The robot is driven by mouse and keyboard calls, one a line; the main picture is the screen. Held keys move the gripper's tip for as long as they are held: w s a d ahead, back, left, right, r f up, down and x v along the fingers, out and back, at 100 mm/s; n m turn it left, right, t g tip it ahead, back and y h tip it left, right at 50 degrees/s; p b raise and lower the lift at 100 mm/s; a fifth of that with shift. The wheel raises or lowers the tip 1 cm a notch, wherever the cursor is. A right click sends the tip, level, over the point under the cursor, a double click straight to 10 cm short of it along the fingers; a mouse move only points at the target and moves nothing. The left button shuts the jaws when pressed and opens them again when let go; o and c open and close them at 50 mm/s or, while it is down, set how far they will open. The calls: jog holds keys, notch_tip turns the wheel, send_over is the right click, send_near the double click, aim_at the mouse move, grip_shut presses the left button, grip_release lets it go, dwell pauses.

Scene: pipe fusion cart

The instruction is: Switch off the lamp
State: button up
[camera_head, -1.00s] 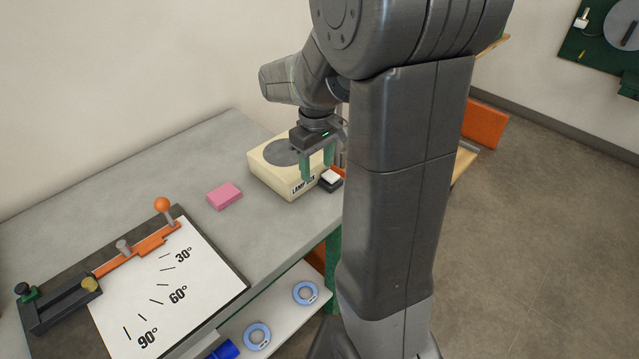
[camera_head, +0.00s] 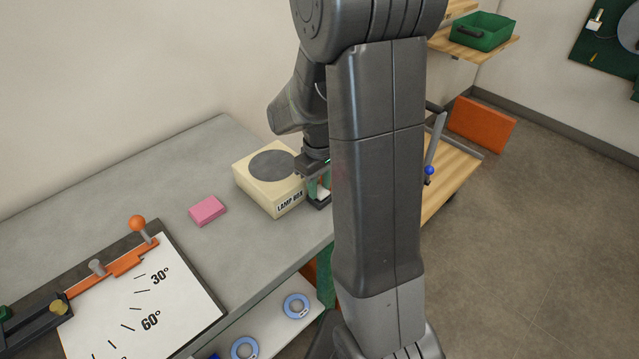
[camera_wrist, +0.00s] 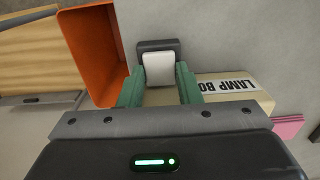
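The cream lamp box (camera_head: 246,186) with a dark round top stands on the grey bench; its labelled side also shows in the wrist view (camera_wrist: 226,86). A small dark switch block (camera_wrist: 158,45) with a white rocker (camera_wrist: 158,70) sits beside the box; in the head view the rocker (camera_head: 322,192) is partly hidden by my gripper. My gripper (camera_wrist: 158,78) points down over the switch. Its green fingers are apart, one on each side of the white rocker in the wrist view. I cannot tell whether they touch it. Whether the lamp is lit does not show.
A pink block (camera_head: 207,211) lies left of the lamp box. An angle board (camera_head: 160,305) with an orange-knobbed lever (camera_head: 138,224) is at the bench's front left. An orange open container (camera_wrist: 95,50) is close to the switch in the wrist view. Blue rings (camera_head: 297,306) lie on the lower shelf.

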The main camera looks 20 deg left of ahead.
jog(key=shift+c, duration=1.2)
jog(key=shift+f+b, duration=0.1)
jog(key=shift+b, duration=0.4)
jog(key=shift+d+y+b, duration=0.15)
jog(key=shift+y+b, duration=0.2)
jog(key=shift+y, duration=0.15)
jog(key=shift+d+t+b, duration=0.1)
jog(key=shift+t+b, duration=0.2)
jog(key=shift+b, duration=0.2)
jog(key=shift+y, duration=0.3)
jog(key=o, duration=1)
